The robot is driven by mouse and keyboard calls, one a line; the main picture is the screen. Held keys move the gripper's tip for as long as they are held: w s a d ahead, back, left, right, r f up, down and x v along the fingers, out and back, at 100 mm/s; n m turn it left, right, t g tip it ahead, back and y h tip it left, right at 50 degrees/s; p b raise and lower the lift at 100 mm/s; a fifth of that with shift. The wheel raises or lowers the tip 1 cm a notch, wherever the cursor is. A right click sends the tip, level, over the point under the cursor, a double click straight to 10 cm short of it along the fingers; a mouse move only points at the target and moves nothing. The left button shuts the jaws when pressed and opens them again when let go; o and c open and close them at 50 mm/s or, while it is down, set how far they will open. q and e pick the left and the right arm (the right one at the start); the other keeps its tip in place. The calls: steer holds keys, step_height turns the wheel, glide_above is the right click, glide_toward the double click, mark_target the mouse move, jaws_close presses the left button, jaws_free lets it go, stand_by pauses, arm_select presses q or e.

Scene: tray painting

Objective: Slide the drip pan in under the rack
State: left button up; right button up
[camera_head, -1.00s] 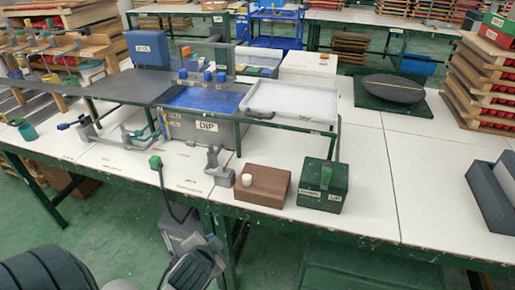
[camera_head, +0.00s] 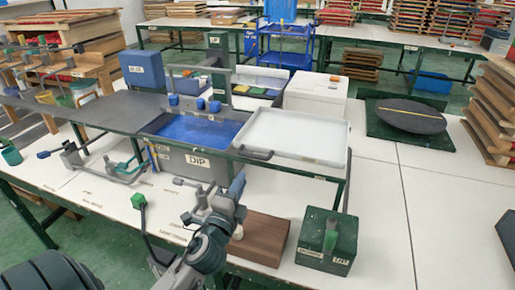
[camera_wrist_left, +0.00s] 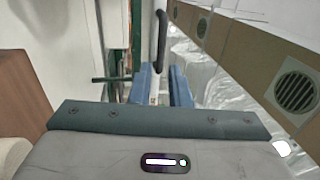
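A shallow white pan (camera_head: 300,133), which looks like the drip pan, sits level on a green frame right of the blue tray. Its dark handle (camera_head: 256,153) is at its front left corner; a dark bar (camera_wrist_left: 161,42) like a handle shows in the left wrist view. My left gripper (camera_head: 236,186) is in front of and below the pan. Its blue fingers (camera_wrist_left: 162,86) stand apart with nothing between them. My right gripper is out of view.
The blue tray (camera_head: 200,131) sits above the DIP box. A brown block (camera_head: 262,237) and a green box (camera_head: 328,243) stand at the front edge. A dark disc (camera_head: 411,116) lies on a green board at right. The white table between is clear.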

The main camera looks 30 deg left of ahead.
mark_target(253, 156)
arm_select(q)
steer(key=p+x, duration=0.3)
steer(key=x, duration=0.7)
steer(key=shift+w+a+r, duration=0.1)
steer(key=shift+r, duration=0.05)
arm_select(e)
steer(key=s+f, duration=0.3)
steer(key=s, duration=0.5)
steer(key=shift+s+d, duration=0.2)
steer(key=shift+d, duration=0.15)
arm_select(q)
jaws_close()
